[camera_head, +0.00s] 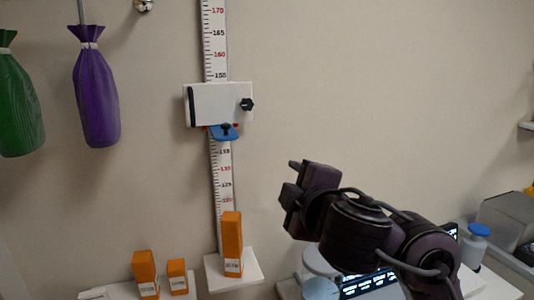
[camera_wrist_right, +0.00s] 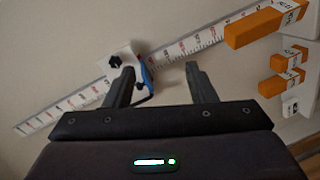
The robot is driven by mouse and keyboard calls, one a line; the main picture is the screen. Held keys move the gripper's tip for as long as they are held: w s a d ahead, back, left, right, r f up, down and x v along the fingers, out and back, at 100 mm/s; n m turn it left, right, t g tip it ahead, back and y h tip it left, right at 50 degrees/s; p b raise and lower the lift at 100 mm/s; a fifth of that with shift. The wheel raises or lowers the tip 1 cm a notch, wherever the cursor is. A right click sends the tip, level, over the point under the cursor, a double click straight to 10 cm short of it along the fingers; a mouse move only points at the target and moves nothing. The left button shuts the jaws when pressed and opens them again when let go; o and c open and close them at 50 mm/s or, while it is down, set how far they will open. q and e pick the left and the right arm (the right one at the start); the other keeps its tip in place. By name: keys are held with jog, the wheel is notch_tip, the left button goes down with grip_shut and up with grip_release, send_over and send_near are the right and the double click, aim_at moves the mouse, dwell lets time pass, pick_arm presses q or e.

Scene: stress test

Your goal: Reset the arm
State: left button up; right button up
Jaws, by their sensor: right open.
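My right arm comes in from the lower right in the head view, dark and bent. Its gripper (camera_head: 290,188) is raised in front of the wall, to the right of the height scale (camera_head: 217,185). In the right wrist view the right gripper (camera_wrist_right: 158,78) is open, with nothing between its two fingers. The scale (camera_wrist_right: 75,108) runs diagonally behind the fingers there. Its white slider (camera_head: 218,104) with a black knob and a blue tab (camera_head: 223,132) shows behind the left finger in the wrist view. My left gripper is not in view.
An orange block (camera_head: 232,245) stands on a white ledge (camera_head: 233,275) at the scale's foot. Two smaller orange blocks stand lower left. Purple (camera_head: 96,95) and green (camera_head: 18,105) bags hang at left. A blue-lidded container (camera_head: 477,240) and grey box (camera_head: 507,218) are at right. Wall right of the scale is bare.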

jog(key=s+d+f+m+g+h, duration=0.1)
jog(key=s+d+f+m+g, duration=0.15)
jog(key=f, duration=0.45)
jog(key=s+d+f+m+g+h, duration=0.1)
jog(key=d+f+m, duration=0.15)
jog(key=f, duration=0.45)
jog(key=s+d+f+m+g+h, duration=0.1)
jog(key=f+m, duration=0.2)
jog(key=f, duration=0.4)
jog(key=s+d+f+m+g+h, duration=0.1)
jog(key=s+d+f+m+g, duration=0.3)
jog(key=s+f, duration=0.5)
jog(key=s+d+f+m+g, duration=0.3)
jog(key=s+d+f, duration=0.2)
jog(key=s+f, duration=0.35)
jog(key=s+f+g+b, duration=0.2)
jog(key=s+f+b, duration=0.1)
jog(key=f, duration=3)
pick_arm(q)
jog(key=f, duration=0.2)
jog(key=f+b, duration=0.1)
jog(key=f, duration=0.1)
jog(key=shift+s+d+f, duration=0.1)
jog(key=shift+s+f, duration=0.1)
pick_arm(e)
jog(key=s+d+f, duration=0.3)
jog(key=s+f, duration=1.6)
jog(key=shift+s+d+f+g, duration=0.25)
jog(key=shift+s+g, duration=0.1)
jog(key=shift+g, duration=0.1)
